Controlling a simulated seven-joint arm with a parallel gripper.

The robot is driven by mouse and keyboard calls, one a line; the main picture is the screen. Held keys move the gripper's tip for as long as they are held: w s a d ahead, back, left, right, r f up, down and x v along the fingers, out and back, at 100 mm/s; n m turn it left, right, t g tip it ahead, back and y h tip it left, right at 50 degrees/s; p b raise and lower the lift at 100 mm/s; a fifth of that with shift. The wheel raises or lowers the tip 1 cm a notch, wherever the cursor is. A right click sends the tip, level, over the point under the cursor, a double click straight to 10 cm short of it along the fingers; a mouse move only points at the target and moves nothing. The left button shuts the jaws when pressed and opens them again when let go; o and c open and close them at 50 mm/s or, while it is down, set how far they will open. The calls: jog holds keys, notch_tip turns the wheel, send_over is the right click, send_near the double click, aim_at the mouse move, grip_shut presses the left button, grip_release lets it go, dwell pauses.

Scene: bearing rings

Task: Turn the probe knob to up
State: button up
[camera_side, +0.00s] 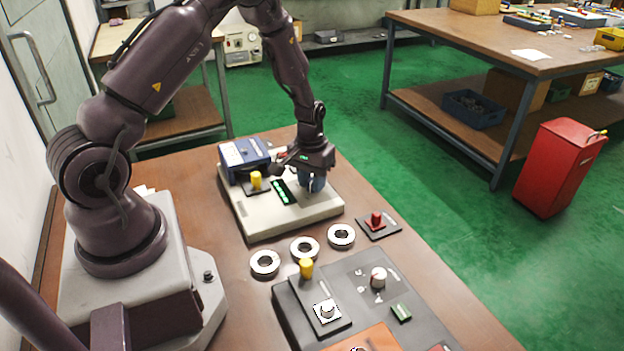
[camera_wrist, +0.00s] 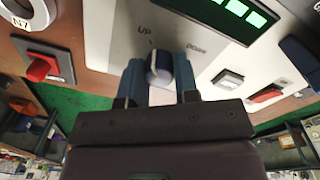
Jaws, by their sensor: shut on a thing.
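The probe knob (camera_wrist: 160,68) is dark blue with a pale line, on the light panel of the instrument (camera_side: 290,217). The printed words UP and DOWN show beyond it in the wrist view, UP to the left and DOWN to the right. The pale line seems to lie towards the UP side, but its exact angle is hard to tell. My gripper (camera_wrist: 159,75) is shut on the knob, with a blue finger on each side. In the side view my gripper (camera_side: 312,181) is low over the instrument's far right part and hides the knob.
The instrument carries a lit green display (camera_side: 284,192), a yellow knob (camera_side: 256,180) and a blue box (camera_side: 243,157). Three bearing rings (camera_side: 304,249) lie in front. A red switch (camera_side: 376,220) and a dark control panel (camera_side: 350,285) stand nearer the camera.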

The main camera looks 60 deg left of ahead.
aim_at(310, 180)
dwell(0.4)
jog(key=o, duration=0.9)
jog(key=shift+r, duration=0.1)
notch_tip(310, 180, up, 13)
jog(key=shift+s+a+f, duration=0.1)
jog(key=shift+a, duration=0.05)
